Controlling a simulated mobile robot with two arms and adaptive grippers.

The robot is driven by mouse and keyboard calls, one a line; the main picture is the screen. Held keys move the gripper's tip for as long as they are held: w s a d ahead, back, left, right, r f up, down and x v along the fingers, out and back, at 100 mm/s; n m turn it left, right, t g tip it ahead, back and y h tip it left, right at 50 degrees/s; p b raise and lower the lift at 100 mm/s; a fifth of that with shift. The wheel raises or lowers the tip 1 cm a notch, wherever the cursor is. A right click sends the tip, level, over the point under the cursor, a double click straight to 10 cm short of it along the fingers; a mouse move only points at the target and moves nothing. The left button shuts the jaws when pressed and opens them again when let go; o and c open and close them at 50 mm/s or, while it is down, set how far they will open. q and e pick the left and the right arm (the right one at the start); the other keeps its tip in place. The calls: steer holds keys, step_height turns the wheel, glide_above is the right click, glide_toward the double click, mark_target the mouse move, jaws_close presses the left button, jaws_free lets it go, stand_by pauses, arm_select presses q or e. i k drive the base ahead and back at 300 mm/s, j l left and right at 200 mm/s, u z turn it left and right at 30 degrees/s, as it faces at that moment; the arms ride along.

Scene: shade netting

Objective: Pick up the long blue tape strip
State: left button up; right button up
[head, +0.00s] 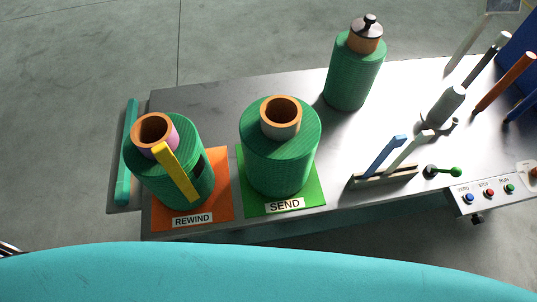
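A long blue tape strip (384,157) stands tilted in a narrow slotted holder (372,182) on the metal table, right of the SEND roll. A pale strip (408,151) stands in the same holder, just right of the blue one. The lower ends of both strips are hidden in the holder. Neither of my grippers can be made out in the head view, and nothing touches the blue strip.
Another roll (350,80) stands behind. A green-knobbed lever (443,171) and button box (488,194) are right of the holder.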

mark_target(397, 141)
steer(key=z, duration=0.95)
